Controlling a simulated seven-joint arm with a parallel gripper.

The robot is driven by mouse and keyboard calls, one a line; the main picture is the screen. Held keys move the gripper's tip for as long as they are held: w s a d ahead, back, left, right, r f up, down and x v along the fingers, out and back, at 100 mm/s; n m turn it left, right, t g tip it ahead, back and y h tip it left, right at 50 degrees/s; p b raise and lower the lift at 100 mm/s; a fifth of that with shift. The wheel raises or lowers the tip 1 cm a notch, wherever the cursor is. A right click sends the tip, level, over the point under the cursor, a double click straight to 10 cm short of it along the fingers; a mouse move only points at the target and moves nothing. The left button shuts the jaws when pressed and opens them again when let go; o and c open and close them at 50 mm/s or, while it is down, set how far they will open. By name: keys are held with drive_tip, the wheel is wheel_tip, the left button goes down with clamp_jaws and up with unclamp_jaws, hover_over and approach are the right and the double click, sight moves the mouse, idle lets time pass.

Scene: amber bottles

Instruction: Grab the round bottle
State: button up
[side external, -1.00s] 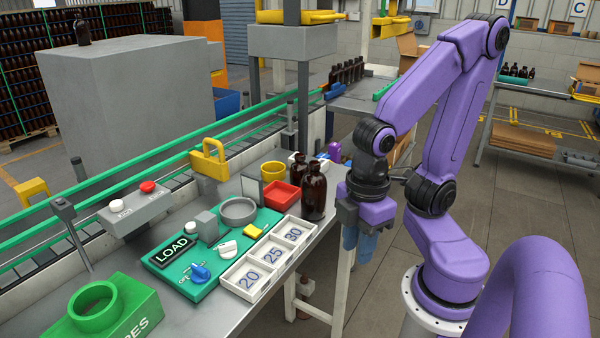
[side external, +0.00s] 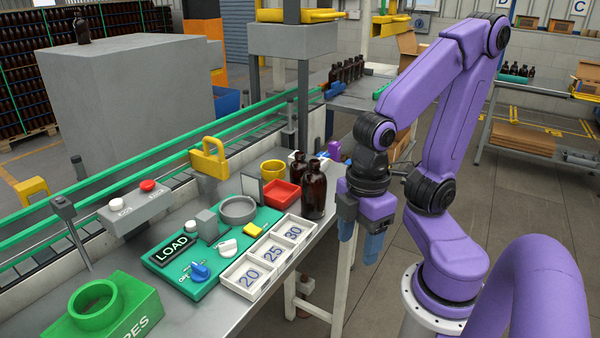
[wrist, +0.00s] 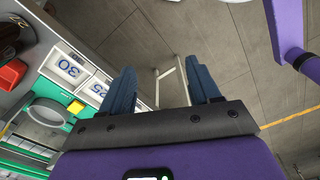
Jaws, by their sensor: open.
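Two dark amber bottles stand upright close together at the right end of the workbench, beside the red bin. The front bottle (side external: 315,192) partly hides the rear bottle (side external: 300,168). I cannot tell from their shapes which one is the round bottle. In the wrist view, part of a dark bottle (wrist: 9,30) shows at the upper left edge. My gripper (side external: 359,241) is open and empty, pointing down to the right of the bottles and past the bench edge. In the wrist view, its blue fingers (wrist: 161,88) are apart with only floor and a bench leg between them.
A red bin (side external: 282,196), a yellow cup (side external: 273,171) and a numbered white tray (side external: 268,262) lie near the bottles. A green LOAD panel (side external: 205,282) and a grey ring (side external: 238,209) are farther left. A conveyor with green rails (side external: 120,185) runs behind.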

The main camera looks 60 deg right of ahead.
wheel_tip(320, 180, up, 9)
drive_tip(key=n+g+h, duration=0.1)
drive_tip(key=n+h, duration=0.4)
drive_tip(key=h, duration=0.9)
hover_over(298, 154)
wheel_tip(298, 154, down, 4)
drive_tip(key=shift+a+f, duration=0.1)
drive_tip(key=shift+f, duration=2.65)
wheel_tip(298, 154, down, 2)
drive_tip(key=shift+f, duration=0.15)
drive_tip(key=shift+f+x, duration=0.25)
drive_tip(key=shift+x, duration=0.85)
drive_tip(key=shift+d+f, duration=0.2)
drive_tip(key=shift+d, duration=0.15)
drive_tip(key=c, duration=1.1)
